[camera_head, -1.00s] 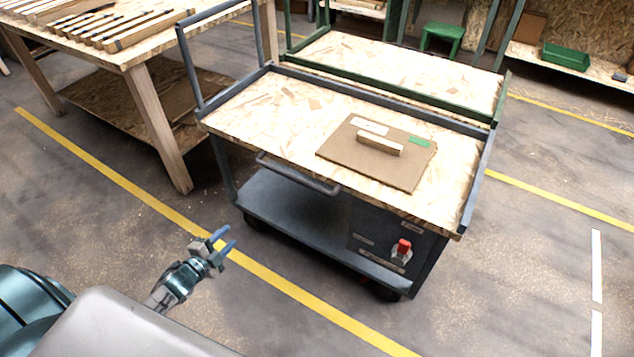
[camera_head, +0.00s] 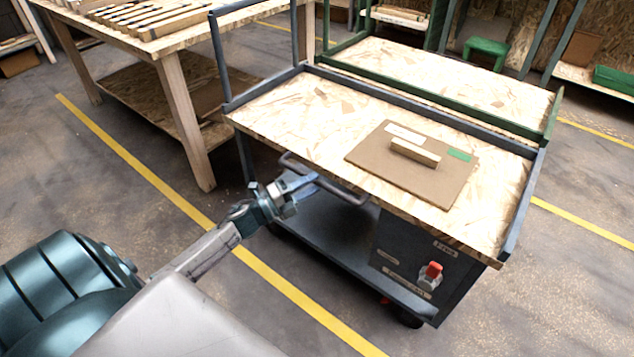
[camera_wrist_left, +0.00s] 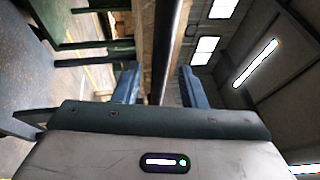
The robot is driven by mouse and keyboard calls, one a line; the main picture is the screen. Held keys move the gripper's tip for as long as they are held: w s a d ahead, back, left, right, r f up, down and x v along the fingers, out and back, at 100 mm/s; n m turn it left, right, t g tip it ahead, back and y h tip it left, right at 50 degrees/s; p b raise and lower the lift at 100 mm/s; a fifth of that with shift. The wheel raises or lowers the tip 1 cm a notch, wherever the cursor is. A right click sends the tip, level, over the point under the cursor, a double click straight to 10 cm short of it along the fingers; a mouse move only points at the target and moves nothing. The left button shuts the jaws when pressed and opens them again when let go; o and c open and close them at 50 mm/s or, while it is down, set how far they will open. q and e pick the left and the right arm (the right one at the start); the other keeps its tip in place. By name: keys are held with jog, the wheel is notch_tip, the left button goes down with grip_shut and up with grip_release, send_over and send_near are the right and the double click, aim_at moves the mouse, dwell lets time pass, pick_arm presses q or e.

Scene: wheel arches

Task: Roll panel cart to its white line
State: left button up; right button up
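The panel cart (camera_head: 290,118) is a dark grey frame with a chipboard top, a lower shelf and a bar handle (camera_head: 345,192) on its near side. A brown panel (camera_head: 385,165) with a wooden grip block lies flat on top. My left gripper (camera_head: 312,183) is at the left part of the handle. In the left wrist view the dark handle bar (camera_wrist_left: 165,50) runs between the open blue fingers (camera_wrist_left: 160,88), with a gap on both sides. My right gripper is not in view. No white floor line shows now.
A red switch (camera_head: 433,270) sits on the cart's dark box. A green-framed cart (camera_head: 440,75) stands close behind. A wooden workbench (camera_head: 180,110) stands to the left. Yellow floor lines (camera_head: 150,175) cross the floor. The near floor at right is clear.

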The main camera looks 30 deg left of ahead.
pick_arm(q)
jog(key=shift+x, duration=1.2)
grip_shut()
